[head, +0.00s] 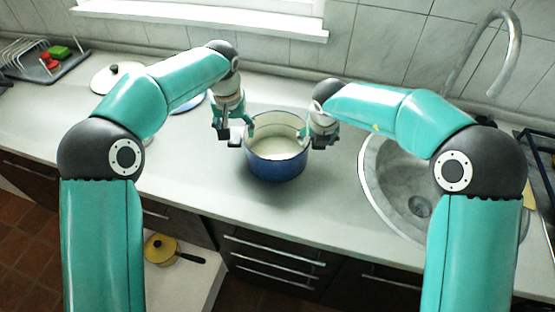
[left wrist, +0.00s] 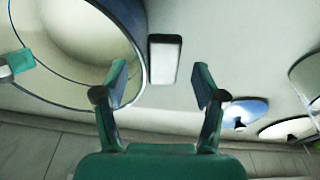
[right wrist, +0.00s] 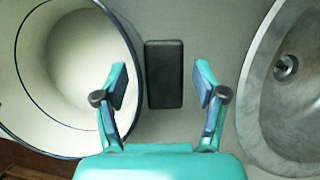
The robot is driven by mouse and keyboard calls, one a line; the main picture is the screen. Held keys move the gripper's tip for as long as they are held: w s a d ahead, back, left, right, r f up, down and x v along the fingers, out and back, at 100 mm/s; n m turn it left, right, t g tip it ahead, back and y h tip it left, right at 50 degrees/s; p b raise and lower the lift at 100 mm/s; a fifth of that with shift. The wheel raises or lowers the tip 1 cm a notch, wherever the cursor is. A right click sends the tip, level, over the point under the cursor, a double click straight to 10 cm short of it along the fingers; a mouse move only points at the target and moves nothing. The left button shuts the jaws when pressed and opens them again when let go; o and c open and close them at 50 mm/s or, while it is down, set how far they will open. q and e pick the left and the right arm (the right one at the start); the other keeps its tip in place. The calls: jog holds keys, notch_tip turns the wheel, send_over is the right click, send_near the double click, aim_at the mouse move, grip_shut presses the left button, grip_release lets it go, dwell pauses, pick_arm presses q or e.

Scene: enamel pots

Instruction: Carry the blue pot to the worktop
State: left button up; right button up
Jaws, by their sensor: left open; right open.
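The blue pot (head: 277,166) stands upright on the grey worktop (head: 215,178), left of the sink. Its pale inside looks empty. My left gripper (head: 236,134) is open at the pot's left side, and my right gripper (head: 318,137) is open at its right side. In the left wrist view, a rectangular block (left wrist: 165,58), seemingly a pot handle, lies between and beyond the spread fingers. The right wrist view shows a similar dark block (right wrist: 164,75) between the open fingers, beside the pot's rim (right wrist: 130,50). I cannot tell whether any finger touches the pot.
The round sink (head: 372,190) with its tall tap (head: 515,45) is at the right. A white lid (head: 112,76) and a drying rack (head: 30,65) are at the back left. A yellow pan (head: 160,248) stands on a lower white surface. The worktop in front of the pot is clear.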

jog(key=shift+r, duration=0.25)
pick_arm(q)
notch_tip(320, 180, up, 8)
jog(key=s, duration=0.1)
jog(key=shift+s+r, duration=0.2)
pick_arm(e)
jog(key=v, duration=1.1)
jog(key=shift+s+r, duration=0.15)
jog(key=shift+s, duration=0.05)
